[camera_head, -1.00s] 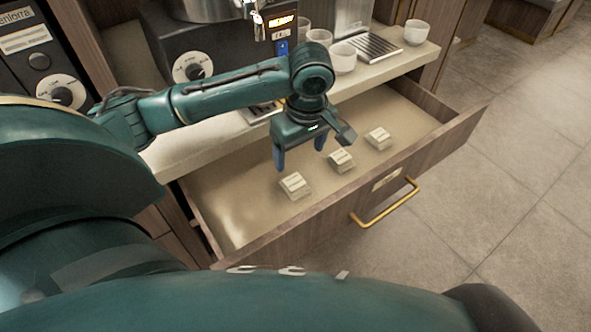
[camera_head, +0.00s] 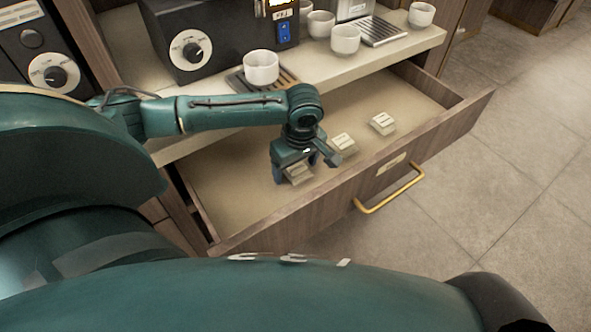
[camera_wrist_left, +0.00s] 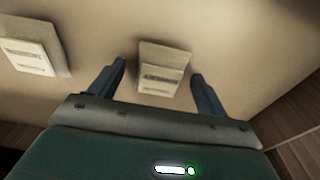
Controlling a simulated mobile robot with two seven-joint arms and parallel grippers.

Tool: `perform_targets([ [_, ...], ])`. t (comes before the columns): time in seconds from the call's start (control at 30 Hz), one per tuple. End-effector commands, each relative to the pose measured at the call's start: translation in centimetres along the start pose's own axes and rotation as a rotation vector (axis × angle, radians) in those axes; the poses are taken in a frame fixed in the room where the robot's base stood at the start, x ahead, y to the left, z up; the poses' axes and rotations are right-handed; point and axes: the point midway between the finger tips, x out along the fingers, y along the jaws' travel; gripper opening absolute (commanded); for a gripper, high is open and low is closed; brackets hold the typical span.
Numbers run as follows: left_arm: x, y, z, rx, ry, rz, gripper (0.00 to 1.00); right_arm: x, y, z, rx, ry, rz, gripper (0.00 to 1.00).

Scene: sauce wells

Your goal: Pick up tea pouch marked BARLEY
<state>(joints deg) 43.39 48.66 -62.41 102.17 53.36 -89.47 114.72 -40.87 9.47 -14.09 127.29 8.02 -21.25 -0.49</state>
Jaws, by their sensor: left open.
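Three small cream pouches lie in the open drawer (camera_head: 235,205); their print is too small to read. The nearest pouch (camera_head: 298,174) is partly hidden by my left gripper (camera_head: 292,178), which is open and pointing down over it. In the left wrist view, this pouch (camera_wrist_left: 163,68) lies between the two spread fingers of the gripper (camera_wrist_left: 160,85), with gaps on both sides. The middle pouch (camera_head: 343,143) and the far pouch (camera_head: 382,123) lie further right in the head view. Another pouch (camera_wrist_left: 32,52) shows at the left of the wrist view. My right gripper is not in view.
The drawer's front wall with a brass handle (camera_head: 390,188) stands close to the gripper. The counter (camera_head: 385,58) overhangs the back of the drawer. A white cup (camera_head: 261,67) stands on it on a drip tray, by a dark machine (camera_head: 215,35). Several more cups stand further right.

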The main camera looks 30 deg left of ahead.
Motion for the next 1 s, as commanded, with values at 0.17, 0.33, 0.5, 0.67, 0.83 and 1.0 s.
perform_targets([
  [0.17, 0.22, 0.02, 0.01, 0.000, 0.000, 0.001, 0.76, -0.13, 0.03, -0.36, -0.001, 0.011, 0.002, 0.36],
  [0.33, 0.20, 0.02, 0.02, 0.000, 0.000, 0.001, 0.69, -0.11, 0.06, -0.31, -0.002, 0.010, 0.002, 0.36],
  [0.5, 0.19, 0.02, 0.03, 0.000, 0.000, 0.001, 0.55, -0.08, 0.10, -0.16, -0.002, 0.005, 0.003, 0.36],
  [0.67, 0.19, 0.02, 0.03, 0.000, 0.000, 0.001, 0.42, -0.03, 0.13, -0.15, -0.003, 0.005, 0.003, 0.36],
  [0.83, 0.18, 0.02, 0.03, 0.000, 0.000, 0.001, 0.28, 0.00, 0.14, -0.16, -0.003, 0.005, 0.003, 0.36],
  [1.0, 0.16, 0.03, 0.02, 0.000, 0.000, 0.001, 0.28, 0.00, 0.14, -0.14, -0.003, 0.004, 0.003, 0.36],
])
